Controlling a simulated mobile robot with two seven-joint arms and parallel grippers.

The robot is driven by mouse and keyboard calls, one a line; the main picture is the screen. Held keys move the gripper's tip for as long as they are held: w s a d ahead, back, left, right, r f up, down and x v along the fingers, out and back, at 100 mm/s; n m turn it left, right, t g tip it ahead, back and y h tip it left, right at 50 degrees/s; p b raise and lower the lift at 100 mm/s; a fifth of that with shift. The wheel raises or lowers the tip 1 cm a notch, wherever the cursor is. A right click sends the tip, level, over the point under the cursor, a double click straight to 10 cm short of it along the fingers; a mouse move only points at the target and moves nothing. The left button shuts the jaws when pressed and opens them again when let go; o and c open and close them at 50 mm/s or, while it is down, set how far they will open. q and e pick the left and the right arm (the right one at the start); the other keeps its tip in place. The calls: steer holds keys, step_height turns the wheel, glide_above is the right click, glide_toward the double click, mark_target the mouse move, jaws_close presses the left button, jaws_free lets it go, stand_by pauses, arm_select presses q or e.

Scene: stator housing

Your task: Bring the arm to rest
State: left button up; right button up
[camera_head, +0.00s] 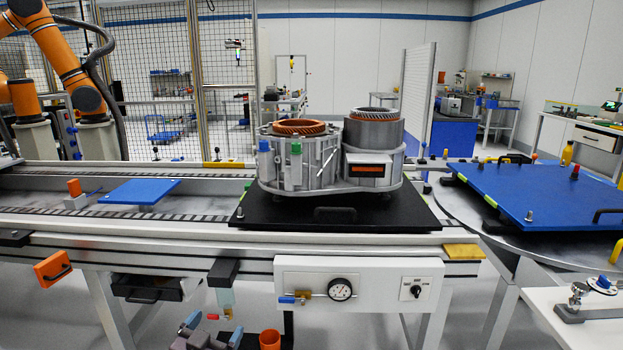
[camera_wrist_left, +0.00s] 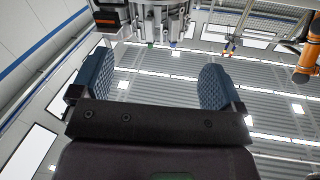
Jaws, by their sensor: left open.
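My left gripper (camera_head: 212,330) shows at the bottom edge of the head view, below and in front of the conveyor. Its two blue fingers stand apart with nothing between them, as the left wrist view also shows (camera_wrist_left: 155,86). The left wrist view looks up toward the ceiling. The grey stator housing (camera_head: 297,165), with copper windings on top, sits upright on a black pallet (camera_head: 300,213) on the conveyor. It is above and beyond my gripper, clear of it. Part of it shows at the top of the left wrist view (camera_wrist_left: 155,20). My right gripper is out of view.
A white panel with gauge (camera_head: 340,289) and switch hangs on the conveyor front, right of my gripper. An orange cup (camera_head: 269,340) is close to the gripper's right. A blue plate (camera_head: 545,192) lies on the round table at right. An orange robot arm (camera_head: 60,50) stands behind left.

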arm_select(q)
steer(key=s+a+f+n+g+y+p, duration=0.1)
steer(key=s+a+f+g+p, duration=0.1)
steer(key=s, duration=1.1)
steer(key=s+a+f+n+g+y+p, duration=0.1)
steer(key=s+a+f+g+y+p, duration=0.1)
steer(key=s, duration=1)
steer(key=s+a+f+n+g+y+p, duration=0.1)
steer(key=s+a+f+g+p, duration=0.1)
steer(key=s, duration=1.1)
steer(key=shift+s+a+f+n+p, duration=0.3)
steer(key=shift+a+f+p, duration=0.25)
steer(key=shift+f+p, duration=0.25)
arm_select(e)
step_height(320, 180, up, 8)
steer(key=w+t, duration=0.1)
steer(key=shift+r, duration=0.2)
